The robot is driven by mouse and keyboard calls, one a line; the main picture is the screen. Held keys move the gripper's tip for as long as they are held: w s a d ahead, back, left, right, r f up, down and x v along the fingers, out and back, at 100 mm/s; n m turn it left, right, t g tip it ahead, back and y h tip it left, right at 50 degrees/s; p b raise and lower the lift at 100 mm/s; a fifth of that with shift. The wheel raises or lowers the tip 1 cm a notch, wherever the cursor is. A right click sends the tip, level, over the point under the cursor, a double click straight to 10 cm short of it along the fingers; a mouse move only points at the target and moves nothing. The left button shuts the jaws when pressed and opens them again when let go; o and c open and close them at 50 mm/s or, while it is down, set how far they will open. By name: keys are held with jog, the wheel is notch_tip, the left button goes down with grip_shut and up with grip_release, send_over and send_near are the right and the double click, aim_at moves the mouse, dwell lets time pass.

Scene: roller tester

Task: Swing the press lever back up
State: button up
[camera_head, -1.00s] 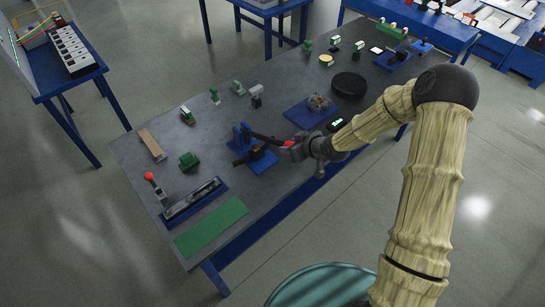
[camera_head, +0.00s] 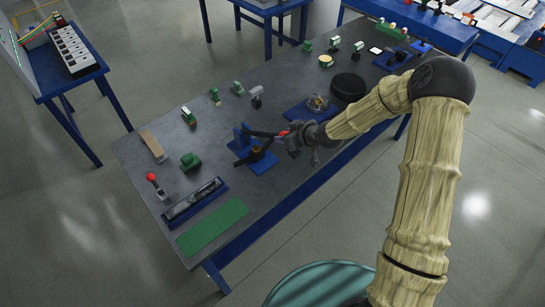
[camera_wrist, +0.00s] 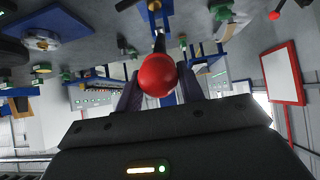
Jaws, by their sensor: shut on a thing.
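The press (camera_head: 262,163) is a blue stand and base on the grey table. Its dark lever (camera_head: 262,133) reaches right from the top of the stand, close to level. The lever's red knob (camera_head: 283,133) is at my gripper (camera_head: 286,138). In the wrist view the red knob (camera_wrist: 157,75) sits between the two dark fingers of my gripper (camera_wrist: 158,92), with the lever running away behind it. My gripper is shut on the knob. The knob's far side and part of the lever are hidden.
A blue plate (camera_head: 300,116) with a small fixture and a black disc (camera_head: 348,86) lie right of the press. A long dark tray (camera_head: 195,200), a green mat (camera_head: 212,228) and a red-topped stick (camera_head: 152,178) are at the left. Small green parts stand along the far edge.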

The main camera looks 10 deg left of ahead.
jog(key=shift+w+a+r, duration=0.1)
jog(key=shift+w+r, duration=0.05)
jog(key=shift+r, duration=0.15)
jog(key=shift+w+a+r+p, duration=0.45)
jog(key=shift+a+r, duration=0.1)
jog(key=shift+r, duration=0.3)
jog(key=shift+w+a+r+p, duration=0.4)
jog(key=shift+a+r, duration=0.15)
jog(key=shift+r, duration=0.25)
jog(key=shift+w+a+r, duration=0.1)
jog(key=shift+w+a+r+p, duration=0.35)
jog(key=shift+w+a+r, duration=0.2)
jog(key=shift+a+r, duration=0.2)
jog(key=shift+w+a+r+p, duration=0.3)
jog(key=shift+w+a+r, duration=0.2)
jog(key=shift+a+r, duration=0.2)
